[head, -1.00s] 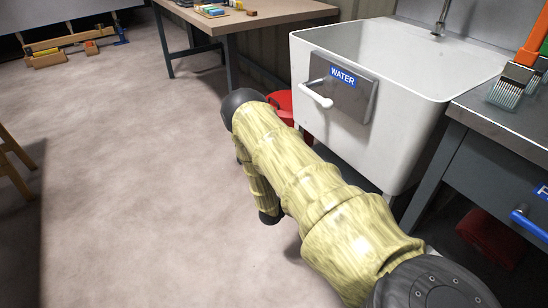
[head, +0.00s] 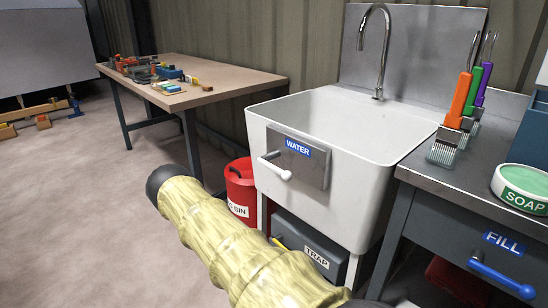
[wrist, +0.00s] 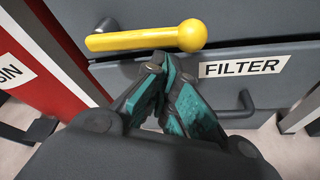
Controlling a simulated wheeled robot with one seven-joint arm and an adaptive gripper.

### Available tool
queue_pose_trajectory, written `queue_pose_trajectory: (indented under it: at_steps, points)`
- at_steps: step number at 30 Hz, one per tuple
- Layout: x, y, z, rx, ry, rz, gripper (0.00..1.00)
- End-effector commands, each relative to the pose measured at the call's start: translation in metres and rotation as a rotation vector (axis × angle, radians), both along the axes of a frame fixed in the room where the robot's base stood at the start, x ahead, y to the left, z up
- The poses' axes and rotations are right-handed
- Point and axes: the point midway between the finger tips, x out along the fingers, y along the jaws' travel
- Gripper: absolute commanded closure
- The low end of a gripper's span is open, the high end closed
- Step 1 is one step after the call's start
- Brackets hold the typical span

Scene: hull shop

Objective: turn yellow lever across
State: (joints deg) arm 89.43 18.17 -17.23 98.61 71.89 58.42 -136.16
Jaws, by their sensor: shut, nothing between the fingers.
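The yellow lever (wrist: 140,39) is in the wrist view, a bar with a round knob at its right end. It lies nearly level across a grey front, above a panel labelled FILTER (wrist: 243,67). In the head view only a small yellow part (head: 278,243) shows beside the grey box labelled TRAP (head: 310,250), under the sink; my arm hides the area in front. My gripper (wrist: 155,66) is shut and empty, its teal-padded fingertips just below the lever bar in the wrist picture. I cannot tell whether they touch it.
The white sink (head: 345,140) carries a WATER plate with a white lever (head: 275,167). A red bin (head: 240,190) stands left of the TRAP box. A counter with a blue FILL handle (head: 502,274) is at right. Open floor (head: 80,200) lies at left.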

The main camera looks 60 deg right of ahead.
Motion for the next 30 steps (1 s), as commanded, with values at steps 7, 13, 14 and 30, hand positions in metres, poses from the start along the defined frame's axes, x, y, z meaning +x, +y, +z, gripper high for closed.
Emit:
queue_pose_trajectory:
  at_steps: [7,13,14,30]
  points:
    - [-0.0038,-0.0002,0.0063,0.000,-0.001,-0.002,1.00]
    - [-0.0045,0.0000,0.0077,0.000,-0.001,-0.002,1.00]
    - [-0.0046,0.0000,0.0077,-0.001,0.000,-0.002,1.00]
    - [-0.0057,-0.0008,0.0024,-0.002,0.000,-0.003,1.00]
